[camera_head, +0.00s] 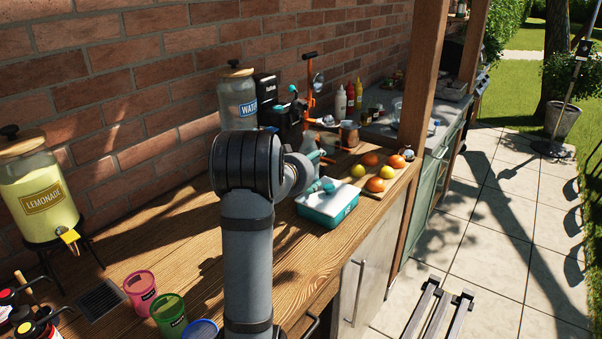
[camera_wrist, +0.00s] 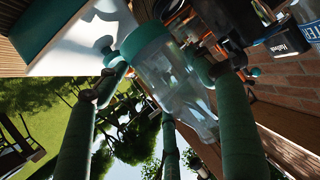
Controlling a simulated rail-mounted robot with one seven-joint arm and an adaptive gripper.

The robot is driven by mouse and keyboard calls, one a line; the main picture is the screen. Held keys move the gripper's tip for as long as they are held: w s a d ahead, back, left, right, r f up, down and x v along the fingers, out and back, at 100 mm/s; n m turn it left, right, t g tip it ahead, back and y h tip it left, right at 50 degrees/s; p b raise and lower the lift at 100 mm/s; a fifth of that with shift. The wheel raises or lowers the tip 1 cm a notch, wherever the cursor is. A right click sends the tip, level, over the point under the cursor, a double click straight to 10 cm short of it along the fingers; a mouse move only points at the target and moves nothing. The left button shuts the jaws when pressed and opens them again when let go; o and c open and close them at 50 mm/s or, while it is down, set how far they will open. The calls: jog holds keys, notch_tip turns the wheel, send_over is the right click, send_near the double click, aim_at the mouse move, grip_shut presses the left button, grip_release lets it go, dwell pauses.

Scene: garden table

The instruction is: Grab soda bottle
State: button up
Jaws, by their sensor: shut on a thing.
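A clear, see-through bottle (camera_wrist: 180,88) with a teal band at its upper end lies tilted across the middle of the wrist view. My gripper (camera_wrist: 165,76) has its dark green fingers around the bottle and is shut on it. In the head view, my gripper (camera_head: 318,172) shows only as small teal parts beside my arm, just above the teal box. The bottle cannot be made out there, as my arm hides much of that spot.
A teal box with a white lid (camera_head: 325,211) stands close to my gripper. A board with several fruits (camera_head: 374,183) lies beyond it. A wooden post (camera_head: 425,85) rises at the right. A water dispenser (camera_head: 238,100) stands behind my arm, and colored cups (camera_head: 168,312) stand in front.

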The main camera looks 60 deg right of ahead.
jog(key=shift+s+d+r, duration=0.15)
jog(key=shift+s+r, duration=0.4)
jog(key=shift+s, duration=0.3)
jog(key=shift+s+d+r, duration=0.1)
jog(key=shift+s+r, duration=0.4)
jog(key=shift+s, duration=0.3)
jog(key=shift+s+r, duration=0.1)
